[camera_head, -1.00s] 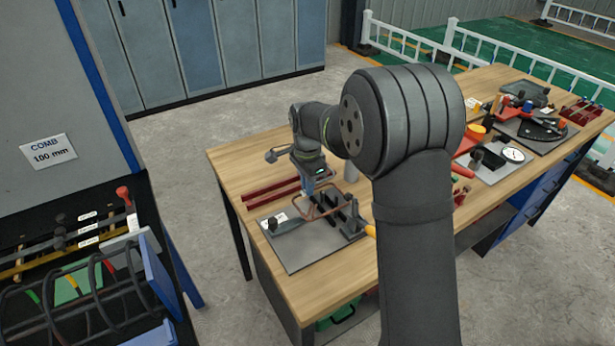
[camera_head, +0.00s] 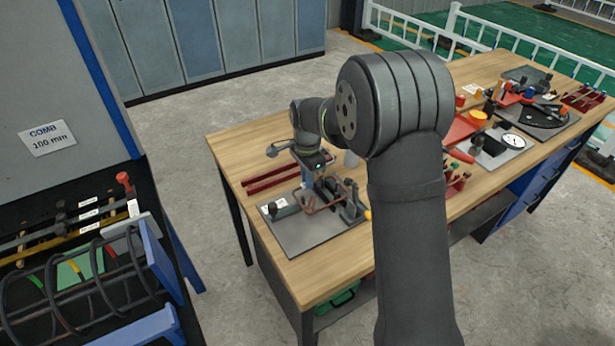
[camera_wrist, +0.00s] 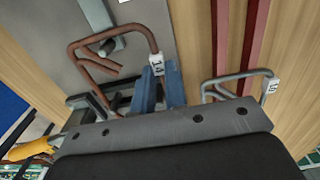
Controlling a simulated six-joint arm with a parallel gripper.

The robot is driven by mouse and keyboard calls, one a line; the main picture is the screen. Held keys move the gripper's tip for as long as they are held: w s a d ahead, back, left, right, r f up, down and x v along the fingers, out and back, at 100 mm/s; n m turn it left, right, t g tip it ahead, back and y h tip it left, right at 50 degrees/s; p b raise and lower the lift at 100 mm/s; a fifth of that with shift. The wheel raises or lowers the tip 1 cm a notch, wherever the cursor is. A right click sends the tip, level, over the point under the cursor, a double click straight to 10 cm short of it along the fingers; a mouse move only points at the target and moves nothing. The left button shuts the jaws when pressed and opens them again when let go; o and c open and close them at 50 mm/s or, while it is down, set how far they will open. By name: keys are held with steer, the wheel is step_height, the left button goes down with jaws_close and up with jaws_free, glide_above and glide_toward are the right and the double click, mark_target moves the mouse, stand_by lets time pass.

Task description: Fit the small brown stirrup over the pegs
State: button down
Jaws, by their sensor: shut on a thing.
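The small brown stirrup (camera_wrist: 108,36), a bent bar loop with a white tag, is held between the blue fingertips of my gripper (camera_wrist: 160,88) in the wrist view. My gripper (camera_head: 322,186) is shut on it. In the head view the stirrup (camera_head: 314,209) is over the grey plate (camera_head: 293,243), beside the dark upright blocks of the fixture (camera_head: 350,207). The pegs are small and partly hidden by my gripper and the stirrup. I cannot tell whether the loop is around them or above them.
Dark red rails (camera_head: 272,180) lie behind the plate. A grey tagged stirrup (camera_wrist: 238,77) shows beside my gripper in the wrist view. Red trays and a dial gauge (camera_head: 513,141) stand farther right on the bench.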

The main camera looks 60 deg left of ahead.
steer(key=shift+f, duration=0.1)
steer(key=c, duration=1.4)
jaws_free()
steer(key=shift+o, duration=0.2)
step_height(320, 180, up, 17)
steer(key=shift+r, duration=0.2)
step_height(320, 180, up, 6)
stand_by(0.3)
step_height(320, 180, down, 6)
stand_by(0.5)
